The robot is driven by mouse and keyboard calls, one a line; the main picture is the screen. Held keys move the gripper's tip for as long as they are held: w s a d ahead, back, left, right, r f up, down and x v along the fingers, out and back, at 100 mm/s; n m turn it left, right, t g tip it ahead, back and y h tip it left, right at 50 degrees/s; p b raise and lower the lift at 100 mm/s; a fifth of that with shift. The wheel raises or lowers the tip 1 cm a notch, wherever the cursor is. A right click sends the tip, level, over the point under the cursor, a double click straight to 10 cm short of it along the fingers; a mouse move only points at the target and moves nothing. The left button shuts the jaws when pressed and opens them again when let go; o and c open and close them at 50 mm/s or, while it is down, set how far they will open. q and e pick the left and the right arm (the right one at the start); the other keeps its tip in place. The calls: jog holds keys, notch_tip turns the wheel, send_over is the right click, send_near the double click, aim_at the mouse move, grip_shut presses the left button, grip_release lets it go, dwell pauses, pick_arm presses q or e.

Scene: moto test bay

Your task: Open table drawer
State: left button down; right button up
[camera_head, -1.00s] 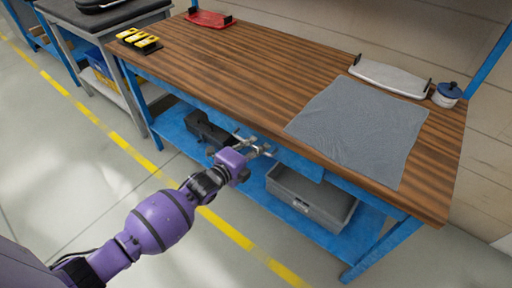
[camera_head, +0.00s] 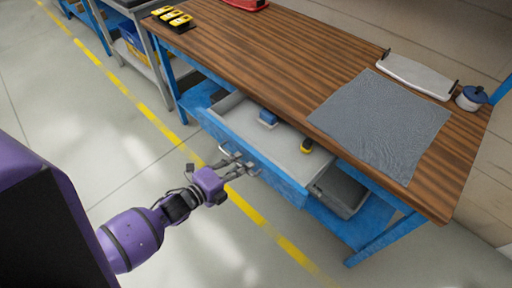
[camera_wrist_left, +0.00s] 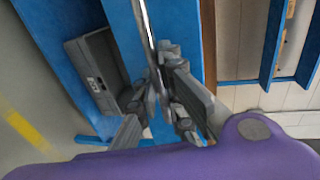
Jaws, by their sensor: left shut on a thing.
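The table drawer (camera_head: 283,181) has a blue front and a light grey inside, and stands pulled well out from under the wooden table top (camera_head: 262,62). A blue item (camera_head: 268,118) and a yellow and black item (camera_head: 306,146) lie in it. My left gripper (camera_head: 238,168) is at the drawer front, shut on its metal handle. In the left wrist view the fingers (camera_wrist_left: 160,95) close around the thin bar handle (camera_wrist_left: 147,30) in front of the blue drawer front (camera_wrist_left: 182,25). My right gripper is not in view.
A grey bin (camera_head: 342,193) stands on the blue lower shelf (camera_head: 365,222), partly hidden by the drawer. A grey cloth (camera_head: 380,125), a white tray (camera_head: 417,76) and a blue-lidded pot (camera_head: 471,97) are on the table top. The floor in front is clear.

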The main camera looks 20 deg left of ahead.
pick_arm(q)
jog(key=f+p+v, duration=0.1)
jog(key=f+v, duration=0.1)
jog(key=v, duration=0.8)
jog(key=shift+s+a, duration=0.15)
jog(key=shift+s, duration=0.3)
jog(key=c, duration=2.1)
grip_release()
jog(key=v, duration=1.2)
